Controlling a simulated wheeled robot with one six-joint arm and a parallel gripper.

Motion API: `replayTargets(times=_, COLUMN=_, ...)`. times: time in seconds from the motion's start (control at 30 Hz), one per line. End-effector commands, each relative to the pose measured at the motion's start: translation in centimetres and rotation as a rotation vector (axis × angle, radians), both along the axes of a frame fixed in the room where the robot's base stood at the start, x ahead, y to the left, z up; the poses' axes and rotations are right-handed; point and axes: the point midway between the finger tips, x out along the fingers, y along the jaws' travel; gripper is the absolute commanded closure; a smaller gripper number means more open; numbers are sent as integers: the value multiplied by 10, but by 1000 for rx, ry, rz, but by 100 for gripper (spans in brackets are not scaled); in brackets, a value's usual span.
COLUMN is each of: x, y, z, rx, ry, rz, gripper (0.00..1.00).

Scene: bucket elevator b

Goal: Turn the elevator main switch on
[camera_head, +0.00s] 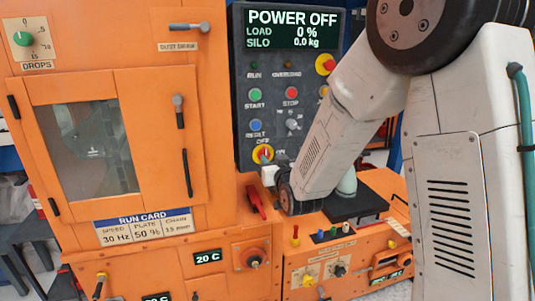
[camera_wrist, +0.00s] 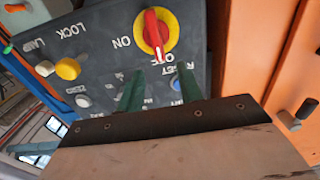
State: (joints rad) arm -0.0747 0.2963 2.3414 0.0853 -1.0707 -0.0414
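The main switch (camera_head: 263,154) is a red handle on a yellow disc at the bottom of the dark control panel (camera_head: 244,75). In the wrist view the main switch (camera_wrist: 155,32) has its handle lined up with the OFF label; ON is printed to its left. The panel display (camera_head: 292,30) reads POWER OFF, LOAD 0 %, SILO 0.0 kg. My gripper (camera_wrist: 160,72) is open, its two green fingers apart in front of the panel, their tips just below the handle's lower end. Nothing shows between them. In the head view the fingers are hard to make out beside the switch.
Green start (camera_head: 256,95), red stop (camera_head: 291,93) and blue reset (camera_head: 256,125) buttons sit above the switch. A red-and-yellow button (camera_head: 325,64) is at the upper right. The orange cabinet (camera_head: 140,50) stands left. A red lever (camera_head: 255,203) is below the panel.

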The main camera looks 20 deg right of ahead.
Motion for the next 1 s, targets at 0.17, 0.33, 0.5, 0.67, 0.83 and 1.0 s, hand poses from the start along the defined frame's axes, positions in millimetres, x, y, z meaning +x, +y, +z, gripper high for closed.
replayTargets(times=0.17, x=31, y=0, z=0, rx=0, ry=1, rz=-1, gripper=64)
replayTargets(times=0.33, x=50, y=0, z=0, rx=0, ry=2, rz=-1, gripper=64)
replayTargets(times=0.5, x=57, y=0, z=0, rx=0, ry=2, rz=0, gripper=64)
replayTargets(times=0.67, x=57, y=0, z=0, rx=0, ry=2, rz=0, gripper=64)
replayTargets(times=0.83, x=57, y=0, z=0, rx=0, ry=2, rz=0, gripper=100)
replayTargets(times=1.0, x=57, y=0, z=0, rx=1, ry=2, rz=0, gripper=100)
